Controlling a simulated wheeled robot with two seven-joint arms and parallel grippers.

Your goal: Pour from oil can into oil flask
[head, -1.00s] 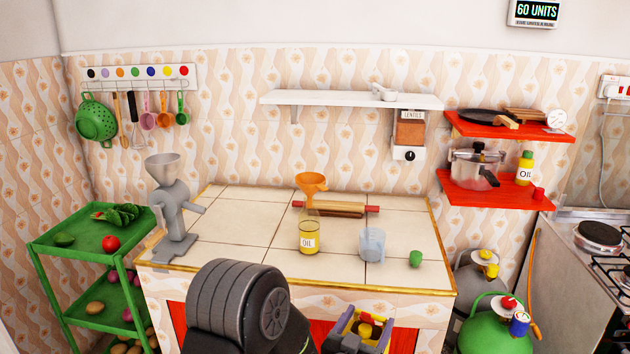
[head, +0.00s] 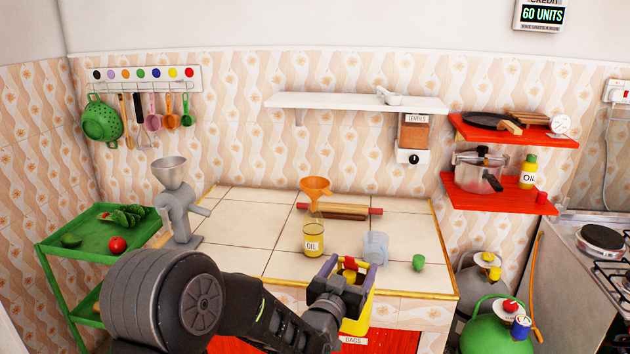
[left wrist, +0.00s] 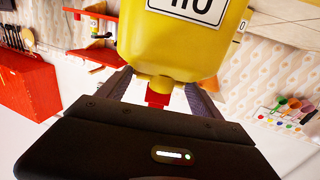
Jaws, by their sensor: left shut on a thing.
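My left gripper (head: 350,272) is shut on the yellow oil can (head: 357,325), in front of the counter's front edge. In the left wrist view the can (left wrist: 190,50) fills the top, its label upside down in the picture. Its red cap (left wrist: 158,97) and neck lie between the gripper's fingers (left wrist: 158,90). In the head view the arm and gripper hide part of the can. The oil flask (head: 313,243), clear with a yellow OIL label, stands upright on the counter, left of and beyond the can. An orange funnel (head: 315,185) sits in its mouth. My right gripper is out of view.
A white shelf (head: 345,101) hangs above. Red shelves (head: 490,197) are at right.

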